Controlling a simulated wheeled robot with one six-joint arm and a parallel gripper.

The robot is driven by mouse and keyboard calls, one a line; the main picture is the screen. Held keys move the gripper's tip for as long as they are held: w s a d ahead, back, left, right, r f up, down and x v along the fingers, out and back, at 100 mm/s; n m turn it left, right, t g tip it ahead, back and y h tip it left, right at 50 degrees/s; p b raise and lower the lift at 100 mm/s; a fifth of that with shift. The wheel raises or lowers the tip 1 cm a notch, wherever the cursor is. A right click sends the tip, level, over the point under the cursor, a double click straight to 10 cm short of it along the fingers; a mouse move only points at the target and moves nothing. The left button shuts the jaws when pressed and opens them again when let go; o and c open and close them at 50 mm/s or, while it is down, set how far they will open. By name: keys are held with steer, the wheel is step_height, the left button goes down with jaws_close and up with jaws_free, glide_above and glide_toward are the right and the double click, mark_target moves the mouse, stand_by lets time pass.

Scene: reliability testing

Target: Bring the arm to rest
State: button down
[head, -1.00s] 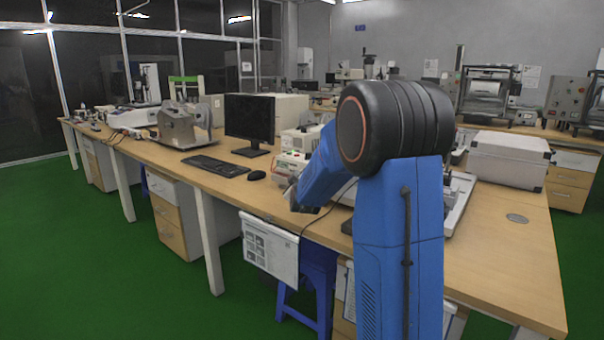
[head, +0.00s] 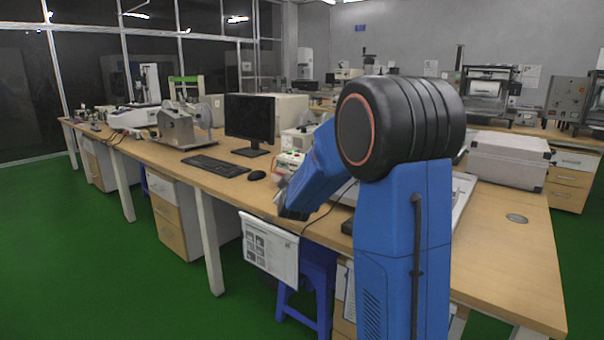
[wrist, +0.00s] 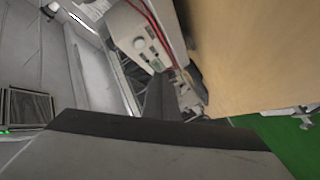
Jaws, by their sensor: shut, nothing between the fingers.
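My blue arm with its black elbow joint stands in front of the long wooden bench (head: 490,257) in the head view. Its forearm slopes down to the left, over the bench's front edge. The wrist end is small and partly hidden there, so the finger detail cannot be made out. In the wrist view my gripper (wrist: 160,97) shows as a dark, narrow shape with its fingers together and nothing held. The bench top also shows tilted in the wrist view (wrist: 245,55).
A monitor (head: 249,118), keyboard (head: 216,165) and mouse (head: 256,175) lie left of my forearm. A silver case (head: 508,160) sits at right. A blue stool (head: 318,282) is under the bench. Green floor (head: 90,265) is clear at left.

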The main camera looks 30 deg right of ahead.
stand_by(0.5)
steer(key=s+a+f+m+g+y, duration=0.1)
steer(key=s+a+g+y, duration=0.4)
steer(key=s+a, duration=1.2)
steer(key=s+a+f+m+g, duration=0.1)
steer(key=s+f+g, duration=0.1)
steer(key=s, duration=0.9)
steer(key=s+a+f+m+g+y, duration=0.1)
steer(key=s+f+g, duration=0.1)
steer(key=s, duration=0.9)
steer(key=s+a+f+m+g+y, duration=0.1)
steer(key=s+f, duration=0.3)
steer(key=s, duration=0.7)
steer(key=shift+s+a+f+m+g, duration=0.15)
steer(key=shift+s+a+m+g, duration=0.15)
steer(key=shift+m+g, duration=0.2)
steer(key=c, duration=2.5)
jaws_free()
